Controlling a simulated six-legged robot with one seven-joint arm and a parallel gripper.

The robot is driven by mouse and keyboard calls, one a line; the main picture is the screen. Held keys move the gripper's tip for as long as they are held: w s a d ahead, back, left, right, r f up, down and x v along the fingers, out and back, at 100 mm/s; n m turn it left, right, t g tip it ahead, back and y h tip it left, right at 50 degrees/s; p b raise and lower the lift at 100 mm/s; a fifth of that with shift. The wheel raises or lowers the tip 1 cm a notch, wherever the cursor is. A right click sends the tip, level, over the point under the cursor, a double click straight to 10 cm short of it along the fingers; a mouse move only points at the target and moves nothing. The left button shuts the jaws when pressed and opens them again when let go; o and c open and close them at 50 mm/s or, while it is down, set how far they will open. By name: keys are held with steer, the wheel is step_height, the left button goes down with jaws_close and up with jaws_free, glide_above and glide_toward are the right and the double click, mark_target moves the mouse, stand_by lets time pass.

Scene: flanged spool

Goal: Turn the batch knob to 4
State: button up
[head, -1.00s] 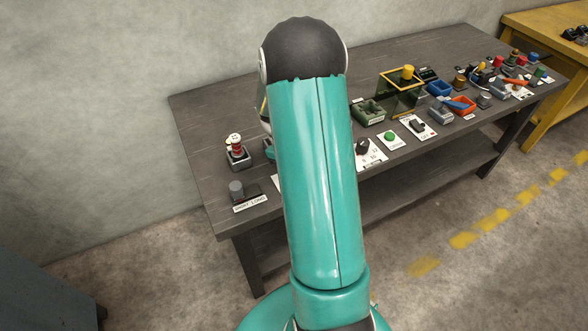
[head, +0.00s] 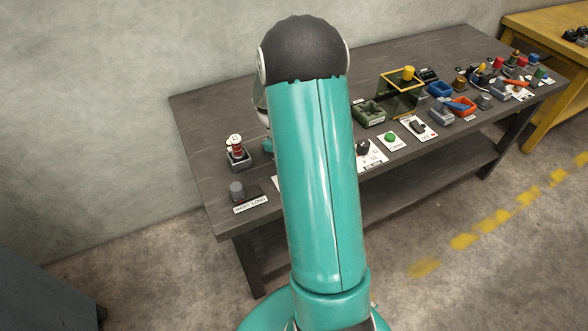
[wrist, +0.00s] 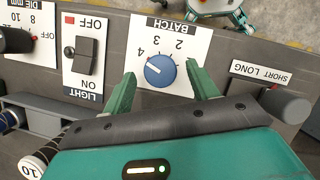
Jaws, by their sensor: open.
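In the wrist view the blue batch knob (wrist: 160,70) sits on a white plate (wrist: 180,27) lettered BATCH, which appears upside down. The numbers 2, 3 and 4 show along the knob's upper side. A short white mark on the knob lies on its left part, roughly on the side of the 4; its exact heading is hard to tell. My gripper (wrist: 161,69) is open, with one green finger on each side of the knob. Gaps show between the fingertips and the knob. In the head view my arm hides the knob and my fingers.
A LIGHT rocker switch (wrist: 84,53) stands left of the knob in the wrist view, with a DIE dial (wrist: 14,38) beyond. A SHORT/LONG control (wrist: 285,104) stands right. In the head view, more controls and bins crowd the table's (head: 200,110) right half.

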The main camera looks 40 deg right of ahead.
steer(key=v, duration=1.1)
steer(key=shift+w, duration=0.1)
steer(key=s+a+r+t, duration=0.2)
steer(key=a+r, duration=0.4)
steer(key=a, duration=0.1)
steer(key=s+a+r+t, duration=0.3)
steer(key=a+r, duration=0.2)
steer(key=a, duration=0.2)
steer(key=s+a+r+t, duration=0.1)
steer(key=s+a+t, duration=0.1)
steer(key=s+a, duration=0.3)
steer(key=s+a+r+m+t, duration=0.1)
steer(key=s+a+r+t, duration=0.1)
steer(key=s+a, duration=0.4)
steer(key=shift+a+t+y, duration=0.3)
steer(key=shift+a+t, duration=0.2)
steer(key=shift+a, duration=0.15)
